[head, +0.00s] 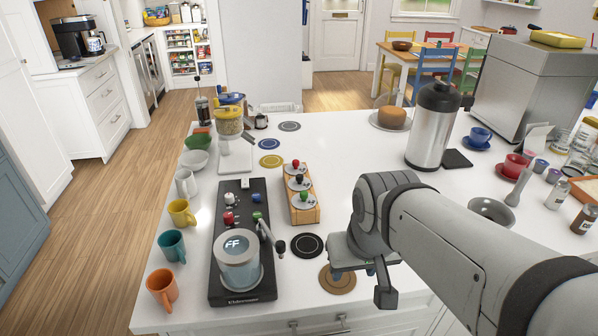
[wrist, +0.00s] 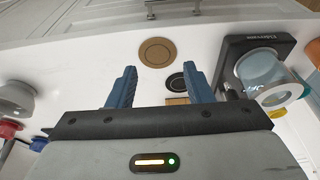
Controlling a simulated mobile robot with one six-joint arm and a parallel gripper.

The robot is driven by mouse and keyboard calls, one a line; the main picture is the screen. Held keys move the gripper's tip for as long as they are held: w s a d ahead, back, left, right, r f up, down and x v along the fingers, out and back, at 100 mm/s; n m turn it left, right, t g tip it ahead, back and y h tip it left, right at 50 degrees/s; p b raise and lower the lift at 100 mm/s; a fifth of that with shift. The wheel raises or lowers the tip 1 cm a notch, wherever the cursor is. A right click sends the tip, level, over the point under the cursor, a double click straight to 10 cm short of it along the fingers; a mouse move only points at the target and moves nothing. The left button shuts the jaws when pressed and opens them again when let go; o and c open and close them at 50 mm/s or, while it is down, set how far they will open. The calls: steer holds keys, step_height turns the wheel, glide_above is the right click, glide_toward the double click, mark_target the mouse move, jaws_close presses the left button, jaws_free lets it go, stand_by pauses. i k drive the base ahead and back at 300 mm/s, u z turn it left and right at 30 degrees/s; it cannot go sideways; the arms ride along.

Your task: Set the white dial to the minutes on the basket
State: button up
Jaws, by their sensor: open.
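The black machine (head: 262,292) lies along the left part of the white counter. A clear round container (head: 240,272) stands at the machine's near end, with white marks like "FF" on top. I cannot tell whether it is the basket. It also shows in the wrist view (wrist: 262,72). My gripper (wrist: 160,82) is open and empty. In the head view, my gripper (head: 362,278) is right of the machine, near the counter's front edge.
A wooden block (head: 304,214) with several small knobs stands right of the machine. A black lever handle (head: 270,235) sticks out of the machine's right side. Several mugs, including a yellow one (head: 181,213), line the left edge. A steel flask (head: 432,130) stands at back right.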

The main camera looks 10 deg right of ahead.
mark_target(229, 197)
steer(key=z, duration=0.45)
steer(key=k, duration=0.9)
steer(key=u, duration=0.75)
steer(key=i, duration=1)
steer(key=u, duration=0.1)
